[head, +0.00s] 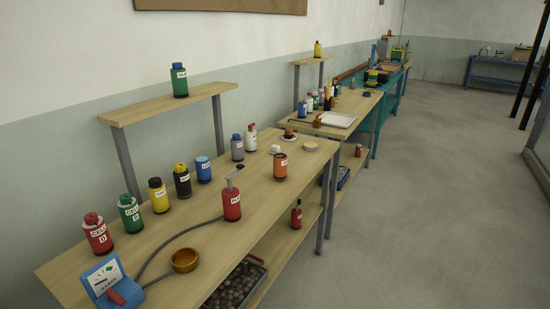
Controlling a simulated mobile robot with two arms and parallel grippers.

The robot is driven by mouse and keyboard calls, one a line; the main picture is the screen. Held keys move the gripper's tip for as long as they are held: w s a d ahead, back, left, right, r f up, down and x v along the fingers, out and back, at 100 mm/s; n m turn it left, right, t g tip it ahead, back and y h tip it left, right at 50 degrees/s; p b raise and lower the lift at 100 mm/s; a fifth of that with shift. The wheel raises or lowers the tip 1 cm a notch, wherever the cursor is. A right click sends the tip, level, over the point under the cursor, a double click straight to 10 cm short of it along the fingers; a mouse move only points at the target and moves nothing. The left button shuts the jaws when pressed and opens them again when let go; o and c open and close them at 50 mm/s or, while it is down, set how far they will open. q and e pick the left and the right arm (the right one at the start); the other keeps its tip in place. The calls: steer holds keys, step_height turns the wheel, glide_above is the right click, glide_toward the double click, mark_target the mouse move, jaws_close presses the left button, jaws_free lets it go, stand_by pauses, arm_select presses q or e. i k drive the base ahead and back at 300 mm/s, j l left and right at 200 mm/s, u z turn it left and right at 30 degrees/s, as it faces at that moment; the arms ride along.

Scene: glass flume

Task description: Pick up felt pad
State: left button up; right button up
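I cannot pick out a felt pad for certain. A small flat pale-tan round piece (310,146) lies at the far right end of the near wooden bench (225,250) and could be it; its material is too small to tell. A small white block (276,149) and a small white dish (289,138) with a dark brown thing on it are to its left. An orange-brown labelled jar (280,167) stands in front of it. Neither of my grippers is in view.
Several coloured bottles line the bench's back, including a red one (97,234). A red pump bottle (232,204), copper bowl (185,260) and blue instrument (107,283) stand nearer. A dark tray of stones (262,262) sits below. Floor (420,220) at right is clear.

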mark_target(275, 149)
steer(key=i, duration=0.2)
steer(key=i+u, duration=0.1)
steer(key=u, duration=0.25)
steer(key=l+u, duration=0.15)
steer(key=u, duration=0.2)
steer(key=i+l+u, duration=0.1)
steer(key=u, duration=0.25)
